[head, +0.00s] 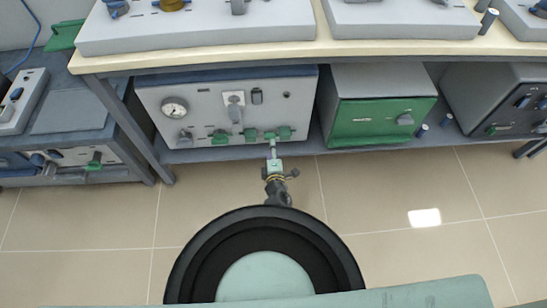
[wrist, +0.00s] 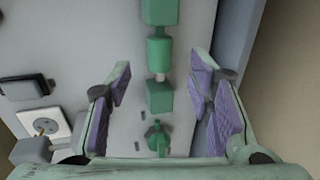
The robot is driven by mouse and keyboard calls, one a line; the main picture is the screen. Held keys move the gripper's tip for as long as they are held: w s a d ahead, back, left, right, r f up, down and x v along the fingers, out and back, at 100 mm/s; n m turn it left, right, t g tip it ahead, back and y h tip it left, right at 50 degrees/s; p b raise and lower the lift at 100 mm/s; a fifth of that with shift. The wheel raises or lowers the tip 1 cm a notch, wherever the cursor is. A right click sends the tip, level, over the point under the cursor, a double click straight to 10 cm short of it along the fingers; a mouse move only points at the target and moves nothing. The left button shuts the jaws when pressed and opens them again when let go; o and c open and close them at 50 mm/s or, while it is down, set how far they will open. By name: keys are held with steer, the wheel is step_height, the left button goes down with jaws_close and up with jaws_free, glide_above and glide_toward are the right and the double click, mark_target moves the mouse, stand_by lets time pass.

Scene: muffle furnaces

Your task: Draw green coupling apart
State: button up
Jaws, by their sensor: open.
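Green coupling parts (wrist: 159,54) run in a line on the grey front panel in the wrist view. A green block (wrist: 159,97) sits below them, with a short pale piece showing between the two. In the head view, small green parts (head: 251,135) sit along the lower front of the white furnace unit (head: 200,105). My gripper (wrist: 160,98) is open, with its purple pads on either side of the green parts and visible gaps to both. In the head view, my gripper (head: 273,152) is in front of the panel's lower right. Contact cannot be seen.
A green tap-like knob (wrist: 157,139) and a socket (wrist: 42,127) are on the same panel. A gauge (head: 174,108) is at its upper left. A green-fronted unit (head: 375,122) stands to the right. The bench top (head: 330,50) overhangs the shelf. The tiled floor (head: 110,222) is clear.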

steer(key=shift+v, duration=2.2)
